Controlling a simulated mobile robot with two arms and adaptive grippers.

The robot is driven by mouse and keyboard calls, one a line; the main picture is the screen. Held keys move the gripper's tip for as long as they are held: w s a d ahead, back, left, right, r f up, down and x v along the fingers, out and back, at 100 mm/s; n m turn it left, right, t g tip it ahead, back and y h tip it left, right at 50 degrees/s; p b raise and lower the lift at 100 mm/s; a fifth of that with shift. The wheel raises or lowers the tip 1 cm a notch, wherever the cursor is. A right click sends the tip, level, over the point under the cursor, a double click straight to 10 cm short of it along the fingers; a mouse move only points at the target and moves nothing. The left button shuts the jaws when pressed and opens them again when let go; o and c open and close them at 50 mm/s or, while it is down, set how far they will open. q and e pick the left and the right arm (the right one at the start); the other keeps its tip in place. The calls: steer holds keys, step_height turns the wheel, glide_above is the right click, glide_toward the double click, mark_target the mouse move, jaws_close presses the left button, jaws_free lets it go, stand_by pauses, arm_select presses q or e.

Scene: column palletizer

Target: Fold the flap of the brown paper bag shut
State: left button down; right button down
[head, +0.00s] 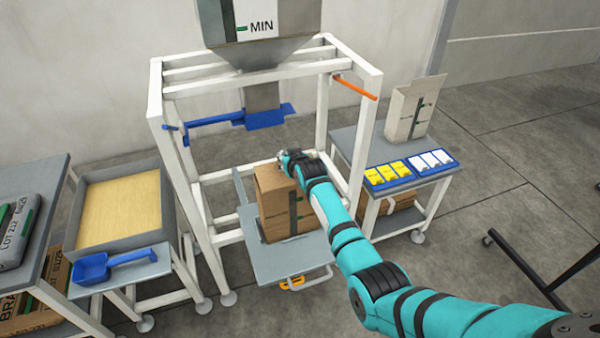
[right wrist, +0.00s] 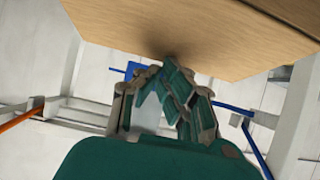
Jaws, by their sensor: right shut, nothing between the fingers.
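The brown paper bag (head: 272,212) stands upright on a grey platform (head: 262,259) under the hopper frame, with a dark printed strip down its front. My right gripper (head: 284,157) is at the bag's top far edge, partly hidden by my own wrist. In the right wrist view the bag (right wrist: 190,30) fills the top as a flat brown face. The shut, empty fingers (right wrist: 163,68) are close under this face, with a dark shadow at their tips; I cannot tell whether they touch it. The flap's exact position is not clear. My left gripper is not in view.
A white frame (head: 155,100) surrounds the bag, with a blue clamp (head: 265,117) above it and an orange bar (head: 355,87). Right is a table with a pale bag (head: 412,108) and label trays (head: 388,174). Left is a grain bin (head: 120,208) with a blue scoop (head: 92,268).

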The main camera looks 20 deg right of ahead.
steer(key=shift+w+f+g, duration=0.25)
steer(key=shift+w+g, duration=0.1)
steer(key=shift+g, duration=0.35)
steer(key=shift+w+f, duration=0.1)
steer(key=shift+f, duration=0.2)
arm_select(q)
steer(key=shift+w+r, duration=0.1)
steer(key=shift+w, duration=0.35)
arm_select(e)
steer(key=shift+w+f+g, duration=0.25)
steer(key=shift+f+g, duration=0.05)
steer(key=shift+f, duration=0.15)
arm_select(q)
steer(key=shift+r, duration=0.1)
arm_select(e)
steer(key=shift+r, duration=0.1)
